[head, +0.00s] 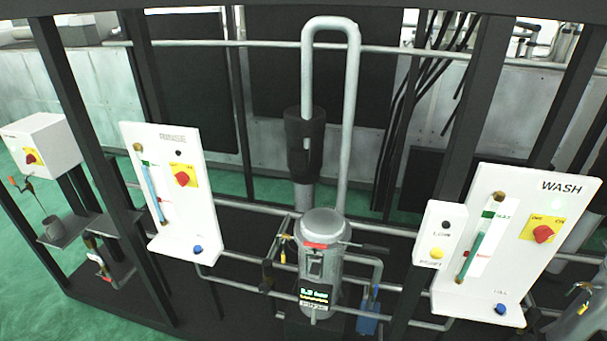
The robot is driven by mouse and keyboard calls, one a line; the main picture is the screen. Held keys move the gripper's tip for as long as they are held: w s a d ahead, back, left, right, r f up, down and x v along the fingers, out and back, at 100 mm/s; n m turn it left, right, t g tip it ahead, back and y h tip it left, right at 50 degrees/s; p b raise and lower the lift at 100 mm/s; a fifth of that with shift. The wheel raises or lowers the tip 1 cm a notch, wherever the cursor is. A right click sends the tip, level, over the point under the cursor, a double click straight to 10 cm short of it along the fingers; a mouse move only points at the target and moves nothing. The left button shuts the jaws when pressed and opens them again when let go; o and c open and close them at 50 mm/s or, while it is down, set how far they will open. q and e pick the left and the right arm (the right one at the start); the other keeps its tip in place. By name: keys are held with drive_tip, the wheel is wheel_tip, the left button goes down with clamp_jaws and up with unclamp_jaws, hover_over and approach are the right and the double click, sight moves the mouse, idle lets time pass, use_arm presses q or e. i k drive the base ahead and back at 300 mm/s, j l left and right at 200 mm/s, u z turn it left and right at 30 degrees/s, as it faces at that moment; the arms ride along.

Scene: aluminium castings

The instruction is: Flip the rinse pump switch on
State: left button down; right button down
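Three red rotary switches on yellow plates are in view. One red switch (182,179) is on the left white panel (190,222), whose heading is too small to read surely. Another red switch (543,233) is on the right white panel (530,270), marked WASH. A third red switch (31,158) is on a white box (52,140) at the far left. No label clearly reads rinse, and I cannot tell the knob positions surely. Neither of my grippers is in view.
A grey metal canister (322,262) with a small display stands between the panels, amid horizontal pipes. A tall bent pipe (350,120) rises behind it. Dark frame posts (483,110) stand beside the panels. A small white box (437,215) with a yellow button adjoins the WASH panel.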

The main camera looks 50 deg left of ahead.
sight(182, 177)
drive_tip(key=u, duration=2.55)
